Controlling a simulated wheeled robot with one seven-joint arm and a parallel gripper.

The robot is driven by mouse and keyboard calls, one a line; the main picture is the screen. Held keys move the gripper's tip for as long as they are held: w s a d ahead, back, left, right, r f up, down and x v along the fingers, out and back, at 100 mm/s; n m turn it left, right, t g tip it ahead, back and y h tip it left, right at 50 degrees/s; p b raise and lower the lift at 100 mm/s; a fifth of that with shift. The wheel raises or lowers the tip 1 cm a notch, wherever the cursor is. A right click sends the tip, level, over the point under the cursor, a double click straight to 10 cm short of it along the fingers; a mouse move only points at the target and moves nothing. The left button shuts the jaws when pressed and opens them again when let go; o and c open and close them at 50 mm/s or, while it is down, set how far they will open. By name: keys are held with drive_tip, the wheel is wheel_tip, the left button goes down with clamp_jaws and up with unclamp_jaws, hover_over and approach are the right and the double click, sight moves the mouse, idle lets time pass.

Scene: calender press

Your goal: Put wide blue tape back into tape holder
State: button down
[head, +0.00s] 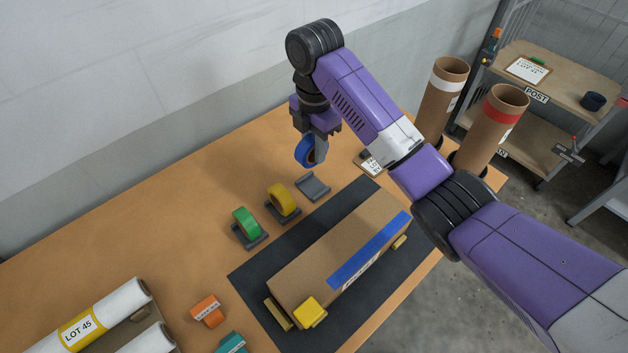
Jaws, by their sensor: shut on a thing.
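The wide blue tape (303,152) is a blue roll held in the air above the table's back part. My gripper (316,150) points down and is shut on the blue tape; one finger covers part of the roll. An empty grey tape holder (313,187) stands on the table below the tape, slightly to the right. Left of it, a yellow tape (280,197) and a green tape (244,221) each sit in a grey holder of their own. The tape is clearly apart from the empty holder.
White rolls (100,310), an orange item (207,310) and a teal item (232,342) are at front left.

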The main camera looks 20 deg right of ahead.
wheel_tip(320, 180, down, 10)
drive_tip(key=shift+p, duration=0.5)
drive_tip(key=shift+f, duration=0.1)
drive_tip(key=c, duration=1.2)
unclamp_jaws()
drive_tip(key=shift+o, duration=0.2)
wheel_tip(320, 180, up, 12)
drive_tip(key=shift+r+p, duration=0.15)
drive_tip(key=shift+p, duration=0.4)
